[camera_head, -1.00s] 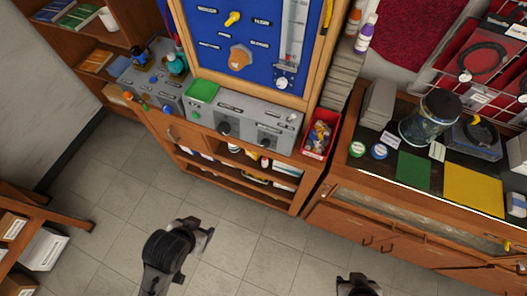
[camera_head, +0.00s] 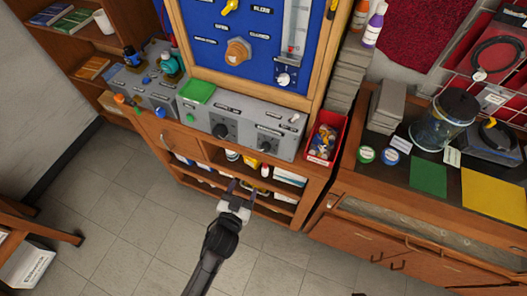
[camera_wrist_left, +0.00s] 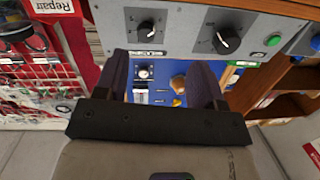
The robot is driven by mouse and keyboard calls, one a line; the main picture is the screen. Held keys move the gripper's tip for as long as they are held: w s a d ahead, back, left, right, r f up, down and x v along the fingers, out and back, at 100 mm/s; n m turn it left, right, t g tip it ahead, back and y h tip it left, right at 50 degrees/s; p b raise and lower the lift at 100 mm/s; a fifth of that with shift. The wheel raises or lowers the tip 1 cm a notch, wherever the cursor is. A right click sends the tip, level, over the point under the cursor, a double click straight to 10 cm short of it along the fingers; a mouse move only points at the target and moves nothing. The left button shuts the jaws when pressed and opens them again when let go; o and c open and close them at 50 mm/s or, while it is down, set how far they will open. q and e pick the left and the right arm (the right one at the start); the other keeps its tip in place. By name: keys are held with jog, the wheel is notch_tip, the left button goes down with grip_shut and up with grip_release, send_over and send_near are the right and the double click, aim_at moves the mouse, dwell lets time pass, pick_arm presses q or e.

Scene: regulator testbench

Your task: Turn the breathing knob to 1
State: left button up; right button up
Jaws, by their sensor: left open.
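The grey control panel (camera_head: 240,117) on the wooden bench carries two black knobs, a left one (camera_head: 221,130) and a right one (camera_head: 264,143). Their labels are too small to read, so I cannot tell which is the breathing knob. My left gripper (camera_head: 240,187) is open and empty, in front of the bench and below the panel, apart from both knobs. In the left wrist view the panel appears upside down, with the left knob (camera_wrist_left: 227,41) and the right knob (camera_wrist_left: 146,29) beyond the spread fingers (camera_wrist_left: 160,76). My right gripper is out of view.
The blue board (camera_head: 215,62) above the panel has an orange-brown knob (camera_head: 237,52) and a small dial (camera_head: 284,78). A red bin (camera_head: 325,137) of small parts stands right of the panel. Open shelves (camera_head: 265,190) lie below. The floor in front is clear.

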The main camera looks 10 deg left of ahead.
aim_at(264, 150)
pick_arm(q)
jog(key=shift+n+t+h, duration=0.3)
jog(key=shift+t+h, duration=0.4)
jog(key=w+d, duration=0.1)
jog(key=w, duration=0.3)
jog(key=w+d+r, duration=0.1)
jog(key=w, duration=0.2)
jog(key=w+d+r, duration=0.1)
jog(key=w, duration=0.3)
jog(key=shift+w+d+r+p, duration=0.1)
jog(key=shift+w+d+p, duration=0.05)
jog(key=shift+w+p, duration=0.2)
jog(key=shift+w+d, duration=0.15)
jog(key=shift+w, duration=0.8)
jog(key=shift+c, duration=0.3)
jog(key=c, duration=0.9)
jog(key=shift+o, duration=0.2)
